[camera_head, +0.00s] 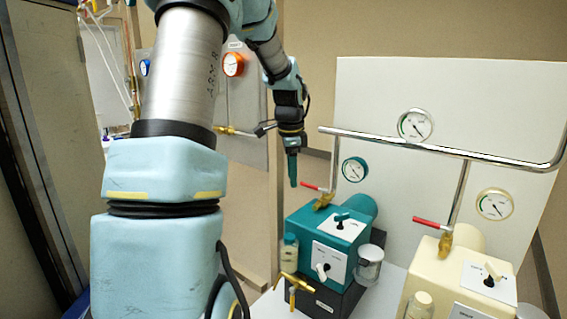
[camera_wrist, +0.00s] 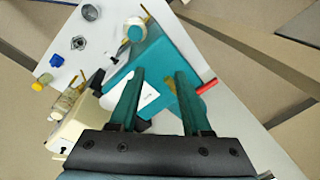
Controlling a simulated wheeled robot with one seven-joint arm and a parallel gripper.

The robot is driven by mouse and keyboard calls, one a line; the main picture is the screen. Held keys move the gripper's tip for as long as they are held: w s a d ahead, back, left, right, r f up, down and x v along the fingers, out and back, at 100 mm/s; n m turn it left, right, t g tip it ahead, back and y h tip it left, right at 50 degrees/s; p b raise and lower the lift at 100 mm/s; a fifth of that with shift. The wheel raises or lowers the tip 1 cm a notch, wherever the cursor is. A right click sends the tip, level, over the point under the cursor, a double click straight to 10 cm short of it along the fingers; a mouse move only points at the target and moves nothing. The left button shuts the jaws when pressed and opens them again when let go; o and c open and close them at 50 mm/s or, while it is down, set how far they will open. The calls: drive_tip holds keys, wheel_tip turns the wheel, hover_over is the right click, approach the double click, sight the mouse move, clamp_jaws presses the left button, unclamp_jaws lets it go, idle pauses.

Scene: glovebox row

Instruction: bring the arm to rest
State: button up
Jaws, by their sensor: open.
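My arm reaches up and over from the left in the head view. My gripper (camera_head: 292,168) points down above and to the left of the teal pump unit (camera_head: 330,232). In the wrist view my gripper (camera_wrist: 155,78) shows two teal fingers spread apart with nothing between them. The teal unit (camera_wrist: 157,60) lies beyond the fingertips there. The gripper appears apart from the unit. In the head view the fingers overlap edge-on, so their gap does not show.
A cream pump unit (camera_head: 462,272) stands at right. Red-handled valves, a metal pipe (camera_head: 450,152) and gauges (camera_head: 414,125) rise behind both units. A brass valve (camera_head: 292,285) juts out at the teal unit's front. An orange gauge (camera_head: 233,64) is on the left panel.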

drive_tip(key=s+a+f+n, duration=0.2)
drive_tip(key=s+a+n, duration=0.3)
drive_tip(key=s, duration=0.6)
drive_tip(key=s+a+f+n, duration=0.2)
drive_tip(key=s+a+n, duration=0.3)
drive_tip(key=s+n, duration=0.5)
drive_tip(key=shift+s+f+n, duration=0.3)
drive_tip(key=shift+s+f, duration=0.05)
drive_tip(key=shift+f, duration=0.05)
